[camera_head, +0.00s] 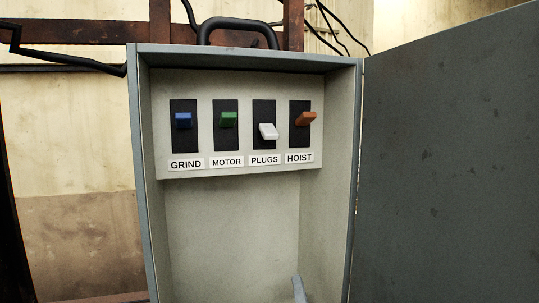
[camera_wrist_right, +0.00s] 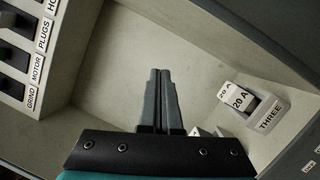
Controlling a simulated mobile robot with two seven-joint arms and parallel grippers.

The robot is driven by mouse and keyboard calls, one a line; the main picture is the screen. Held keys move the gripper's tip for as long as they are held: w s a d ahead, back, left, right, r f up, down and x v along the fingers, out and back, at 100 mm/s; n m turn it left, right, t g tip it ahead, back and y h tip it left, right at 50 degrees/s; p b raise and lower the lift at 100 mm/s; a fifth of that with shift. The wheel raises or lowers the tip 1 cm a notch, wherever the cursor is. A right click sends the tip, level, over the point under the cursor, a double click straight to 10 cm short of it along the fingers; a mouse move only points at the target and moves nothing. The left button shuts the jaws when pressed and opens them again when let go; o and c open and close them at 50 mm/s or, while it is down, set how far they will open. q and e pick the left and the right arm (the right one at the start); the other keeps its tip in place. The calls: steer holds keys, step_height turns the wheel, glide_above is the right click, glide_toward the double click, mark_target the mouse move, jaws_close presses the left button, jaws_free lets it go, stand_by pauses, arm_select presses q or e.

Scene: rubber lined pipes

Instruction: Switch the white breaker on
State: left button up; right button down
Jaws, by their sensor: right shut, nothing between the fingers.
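The white breaker (camera_head: 268,131) is in the row of four switches on the upper panel of the open grey box, above the label PLUGS. My right gripper (camera_head: 299,289) shows only as a grey tip at the bottom of the head view, well below the switches. In the right wrist view its two fingers (camera_wrist_right: 159,72) are together and empty, inside the box. My left gripper is not in view.
The box door (camera_head: 450,150) stands open at the right. The box's side walls bound the space on both sides. In the right wrist view, a white block marked 20 A (camera_wrist_right: 237,97) sits above a label THREE.

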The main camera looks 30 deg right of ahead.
step_height(320, 180, up, 7)
steer(key=n+t, duration=0.3)
steer(key=n, duration=0.2)
steer(key=n+t+y, duration=0.3)
steer(key=n+t, duration=0.2)
steer(key=n, duration=0.7)
glide_toward(264, 155)
steer(key=d+v, duration=0.1)
steer(key=v, duration=0.3)
steer(key=shift+s+a, duration=0.15)
steer(key=shift+a, duration=0.45)
steer(key=shift+m+g, duration=0.3)
steer(key=p+x, duration=0.6)
steer(key=x, duration=0.4)
steer(key=shift+r, duration=0.3)
steer(key=shift+s+r+p, duration=0.4)
steer(key=shift+r+p, duration=0.35)
steer(key=shift+p, duration=0.15)
steer(key=shift+s+a+r+p, duration=0.15)
steer(key=shift+s+r+p, duration=0.3)
steer(key=shift+r+p, duration=0.35)
steer(key=shift+w, duration=0.15)
